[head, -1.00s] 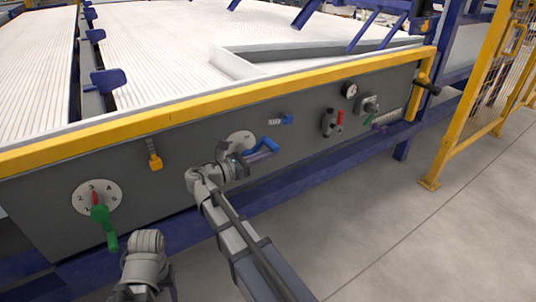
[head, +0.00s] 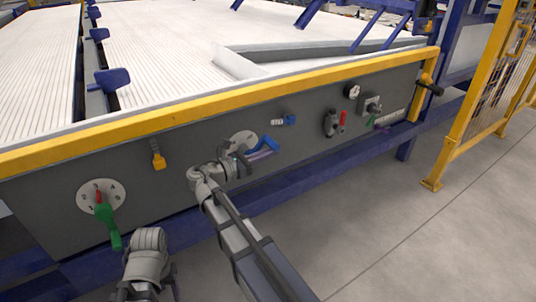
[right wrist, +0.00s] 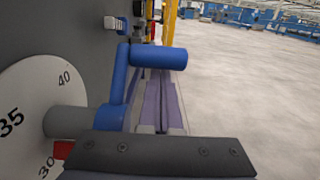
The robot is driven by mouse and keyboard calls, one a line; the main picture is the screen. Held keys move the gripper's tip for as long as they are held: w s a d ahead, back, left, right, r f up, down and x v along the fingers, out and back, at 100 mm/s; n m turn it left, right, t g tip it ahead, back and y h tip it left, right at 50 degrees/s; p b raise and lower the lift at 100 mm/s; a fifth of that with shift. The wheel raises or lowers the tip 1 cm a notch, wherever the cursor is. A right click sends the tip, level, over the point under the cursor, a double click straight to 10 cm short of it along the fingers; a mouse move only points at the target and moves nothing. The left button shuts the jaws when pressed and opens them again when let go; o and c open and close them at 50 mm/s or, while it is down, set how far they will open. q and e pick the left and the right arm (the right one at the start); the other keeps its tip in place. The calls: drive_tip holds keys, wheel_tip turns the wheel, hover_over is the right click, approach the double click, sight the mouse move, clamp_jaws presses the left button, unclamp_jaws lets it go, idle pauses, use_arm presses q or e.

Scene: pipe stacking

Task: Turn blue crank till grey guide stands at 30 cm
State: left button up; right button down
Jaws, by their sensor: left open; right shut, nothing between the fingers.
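The blue crank (head: 266,146) sits on a white dial (head: 243,137) on the table's front panel. In the right wrist view the blue crank (right wrist: 157,57) has its handle pointing right, and the dial (right wrist: 25,110) shows 30, 35 and 40. A red pointer (right wrist: 63,150) shows near the 30, partly hidden by my gripper. My right gripper (head: 243,157) is shut and empty beside the crank; in the wrist view its dark edge covers the crank's near end. I cannot tell if it touches. The grey guide (head: 310,48) lies angled across the white bed.
A green crank (head: 109,223) with a numbered dial (head: 88,196) is at the panel's left. A yellow lever (head: 158,160), a red lever (head: 342,121) and a gauge (head: 352,91) are also on the panel. A yellow fence (head: 465,110) stands right; the floor before it is clear.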

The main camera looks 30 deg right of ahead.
drive_tip(key=a+f+b, duration=0.3)
drive_tip(key=a+f, duration=0.1)
drive_tip(key=a, duration=0.4)
drive_tip(key=shift+s+a, duration=0.3)
drive_tip(key=shift+f, duration=0.15)
